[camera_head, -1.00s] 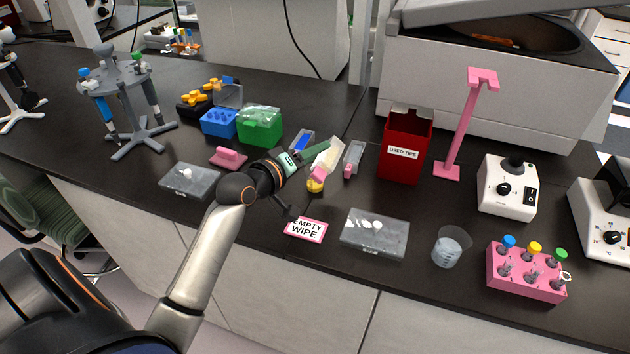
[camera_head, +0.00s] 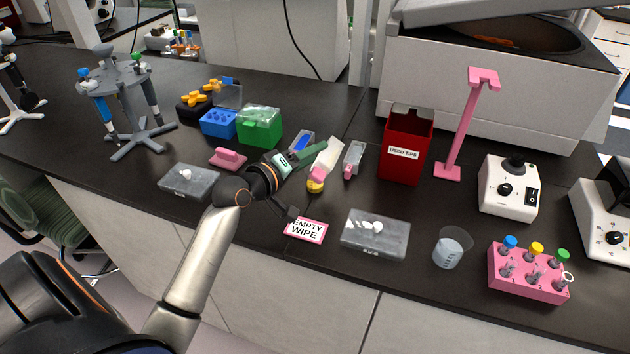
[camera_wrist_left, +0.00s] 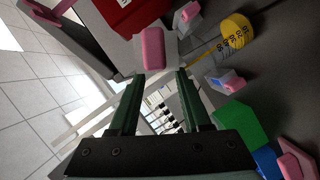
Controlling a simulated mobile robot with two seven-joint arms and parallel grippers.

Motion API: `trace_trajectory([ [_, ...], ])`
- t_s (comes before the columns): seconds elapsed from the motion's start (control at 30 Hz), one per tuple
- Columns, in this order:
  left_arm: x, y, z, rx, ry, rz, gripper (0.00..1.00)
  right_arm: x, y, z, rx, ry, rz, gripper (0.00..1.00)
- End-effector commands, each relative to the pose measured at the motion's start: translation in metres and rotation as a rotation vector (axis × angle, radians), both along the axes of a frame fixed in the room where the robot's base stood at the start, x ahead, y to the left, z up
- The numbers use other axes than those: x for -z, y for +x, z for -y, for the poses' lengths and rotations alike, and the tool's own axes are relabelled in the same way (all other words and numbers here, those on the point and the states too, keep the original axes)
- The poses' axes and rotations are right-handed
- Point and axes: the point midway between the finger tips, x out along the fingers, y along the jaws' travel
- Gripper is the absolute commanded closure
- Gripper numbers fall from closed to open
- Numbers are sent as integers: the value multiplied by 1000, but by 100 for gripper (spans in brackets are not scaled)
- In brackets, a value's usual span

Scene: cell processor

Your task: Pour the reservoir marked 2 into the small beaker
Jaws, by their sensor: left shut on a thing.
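My left gripper (camera_head: 312,154) is shut on a pale reservoir (camera_head: 329,153) with a pink block at its near end, in the middle of the bench. In the left wrist view this reservoir (camera_wrist_left: 152,74) shows between the fingertips, its pink block in front. A second reservoir (camera_head: 354,157) lies just to the right, and one with blue inside (camera_head: 301,142) lies to the left, partly behind the gripper. I cannot read a number on any of them. The small beaker (camera_head: 452,248), clear with markings, stands upright at the front right. My right gripper is out of view.
A red used-tips bin (camera_head: 406,160), a pink stand (camera_head: 459,125), a clear box (camera_head: 375,246) and a pink tube rack (camera_head: 525,284) stand to the right. A green box (camera_head: 259,125) is on the left.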

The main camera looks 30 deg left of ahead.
Motion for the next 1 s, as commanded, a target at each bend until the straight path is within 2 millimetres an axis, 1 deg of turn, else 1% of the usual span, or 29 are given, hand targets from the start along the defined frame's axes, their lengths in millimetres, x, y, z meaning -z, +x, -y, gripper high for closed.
trace_trajectory([
  [0.37,0,0,0,1,1,1,100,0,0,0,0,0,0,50],
  [0.47,-4,0,1,0,25,-5,100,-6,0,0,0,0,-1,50],
  [0.53,-9,1,4,2,86,-21,100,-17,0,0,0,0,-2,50],
  [0.6,-5,1,6,2,151,-33,100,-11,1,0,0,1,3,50],
  [0.87,-8,3,10,2,305,-70,100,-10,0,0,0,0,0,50],
  [1.0,-9,4,15,1,473,-109,100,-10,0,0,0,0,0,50],
])
